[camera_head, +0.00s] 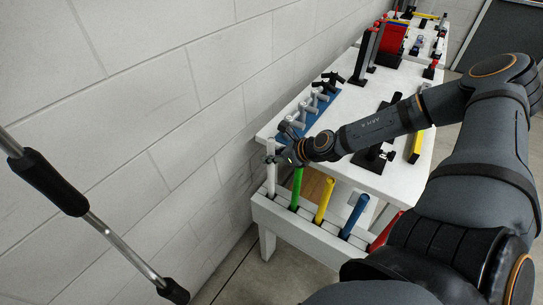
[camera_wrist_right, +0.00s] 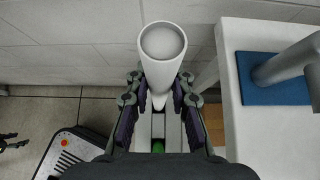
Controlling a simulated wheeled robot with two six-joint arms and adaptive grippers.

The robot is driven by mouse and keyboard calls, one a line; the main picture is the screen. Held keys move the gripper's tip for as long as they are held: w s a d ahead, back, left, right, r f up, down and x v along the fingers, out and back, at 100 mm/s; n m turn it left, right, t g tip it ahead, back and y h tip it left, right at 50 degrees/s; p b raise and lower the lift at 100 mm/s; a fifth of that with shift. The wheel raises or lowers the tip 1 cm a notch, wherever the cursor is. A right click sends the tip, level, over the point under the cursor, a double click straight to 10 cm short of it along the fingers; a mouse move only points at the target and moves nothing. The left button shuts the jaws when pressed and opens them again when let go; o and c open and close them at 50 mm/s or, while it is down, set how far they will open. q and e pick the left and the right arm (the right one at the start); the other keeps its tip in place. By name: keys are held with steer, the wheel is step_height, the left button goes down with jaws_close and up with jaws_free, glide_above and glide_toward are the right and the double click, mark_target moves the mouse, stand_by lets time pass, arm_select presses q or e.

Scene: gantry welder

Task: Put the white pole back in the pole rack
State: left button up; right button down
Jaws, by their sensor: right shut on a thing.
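The white pole (camera_head: 271,178) stands roughly upright at the left end of the white pole rack (camera_head: 310,238). Its lower end meets the rack's top at the leftmost place; I cannot tell how deep it sits. My right gripper (camera_head: 284,158) is shut on the pole's upper part. In the right wrist view the pole's round top (camera_wrist_right: 163,45) rises between the two fingers of the gripper (camera_wrist_right: 160,100). The fingers and pole hide much of the rack there.
Green (camera_head: 297,188), yellow (camera_head: 325,200), blue (camera_head: 354,216) and red (camera_head: 384,231) poles stand in the rack to the right. A white table (camera_head: 360,125) with tools stands behind. The grey block wall (camera_head: 150,110) is close on the left.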

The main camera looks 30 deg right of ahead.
steer(key=shift+f, duration=0.1)
stand_by(0.6)
stand_by(0.6)
